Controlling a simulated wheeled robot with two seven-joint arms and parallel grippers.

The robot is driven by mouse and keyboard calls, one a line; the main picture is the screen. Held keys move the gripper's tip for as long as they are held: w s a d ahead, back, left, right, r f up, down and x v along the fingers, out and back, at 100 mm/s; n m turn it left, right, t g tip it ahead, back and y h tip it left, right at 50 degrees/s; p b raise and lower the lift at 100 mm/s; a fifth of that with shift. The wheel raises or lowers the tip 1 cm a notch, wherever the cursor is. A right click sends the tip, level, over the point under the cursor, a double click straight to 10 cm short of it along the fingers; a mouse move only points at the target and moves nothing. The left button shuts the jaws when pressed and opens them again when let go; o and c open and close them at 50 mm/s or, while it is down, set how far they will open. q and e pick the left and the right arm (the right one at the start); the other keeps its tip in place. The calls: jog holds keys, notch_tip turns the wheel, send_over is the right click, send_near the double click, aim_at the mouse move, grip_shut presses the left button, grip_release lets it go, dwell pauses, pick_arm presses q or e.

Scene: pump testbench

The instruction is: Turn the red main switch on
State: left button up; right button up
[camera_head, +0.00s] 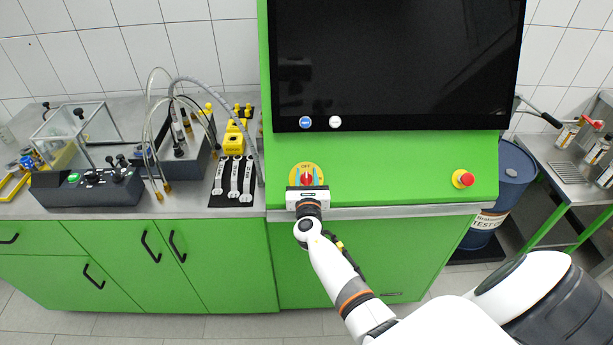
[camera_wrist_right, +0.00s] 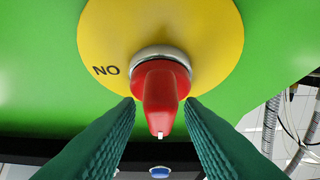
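The plate's "NO" lettering there looks like an upside-down "ON". My right gripper (camera_head: 307,186) is at the switch. Its two green ribbed fingers (camera_wrist_right: 160,104) are open on either side of the knob's handle, with narrow gaps seeming to remain. My left gripper is not in view.
A large black screen (camera_head: 395,60) stands above the switch. A red emergency button (camera_head: 464,179) is at the right of the panel. Wrenches (camera_head: 234,178) and a black control box (camera_head: 90,188) lie on the left counter. A blue drum (camera_head: 500,195) stands right.

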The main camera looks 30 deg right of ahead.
grip_shut()
